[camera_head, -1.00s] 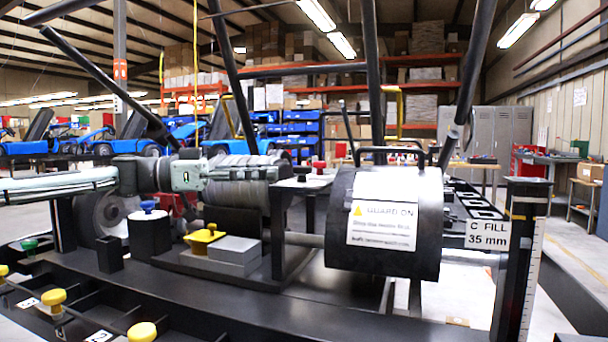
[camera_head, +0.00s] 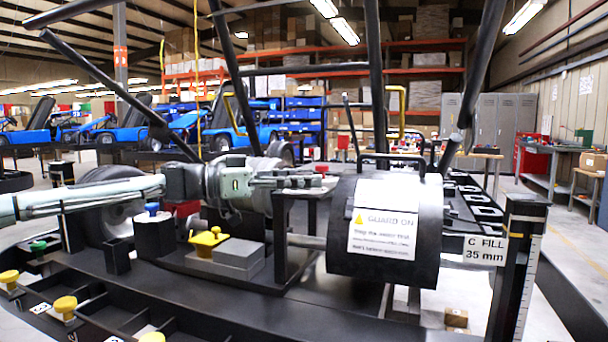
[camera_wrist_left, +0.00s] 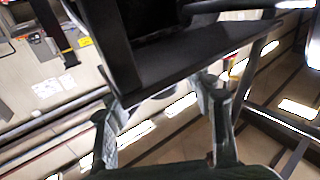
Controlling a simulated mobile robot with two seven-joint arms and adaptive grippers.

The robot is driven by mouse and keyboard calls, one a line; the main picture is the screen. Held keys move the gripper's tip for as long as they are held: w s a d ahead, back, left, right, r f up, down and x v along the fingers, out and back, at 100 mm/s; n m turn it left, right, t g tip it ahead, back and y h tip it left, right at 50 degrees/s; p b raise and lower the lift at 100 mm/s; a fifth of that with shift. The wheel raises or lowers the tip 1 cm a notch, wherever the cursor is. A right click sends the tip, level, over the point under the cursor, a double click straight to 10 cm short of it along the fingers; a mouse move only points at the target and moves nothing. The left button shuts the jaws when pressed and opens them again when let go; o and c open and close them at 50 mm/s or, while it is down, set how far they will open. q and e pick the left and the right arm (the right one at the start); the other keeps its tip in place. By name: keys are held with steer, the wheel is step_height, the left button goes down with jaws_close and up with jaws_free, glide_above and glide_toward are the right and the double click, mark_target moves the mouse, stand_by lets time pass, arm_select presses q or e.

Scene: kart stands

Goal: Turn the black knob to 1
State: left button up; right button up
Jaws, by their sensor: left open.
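I cannot pick out a black knob or a 1 mark for certain in either view. My left gripper (camera_head: 312,181) is in the middle of the head view, over the small black stand (camera_head: 283,228) just left of the black guard drum (camera_head: 432,225). It points right. In the left wrist view its two fingers (camera_wrist_left: 160,92) are apart with nothing seen held between them. A dark flat plate (camera_wrist_left: 190,55) lies just past the fingertips; whether they touch it I cannot tell. A red knob (camera_head: 321,168) shows just above the gripper. My right gripper is in neither view.
The drum carries a "GUARD ON" label (camera_head: 383,232). A yellow knob (camera_head: 208,238) and a blue-topped black cylinder (camera_head: 153,235) stand on the black frame at left. Slanting black bars (camera_head: 374,80) rise around the arm. A "C FILL 35 mm" post (camera_head: 520,235) stands at right.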

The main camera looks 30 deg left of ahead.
arm_select(q)
steer(key=shift+w, duration=0.1)
stand_by(0.3)
steer(key=c, duration=1.2)
steer(key=shift+d, duration=0.1)
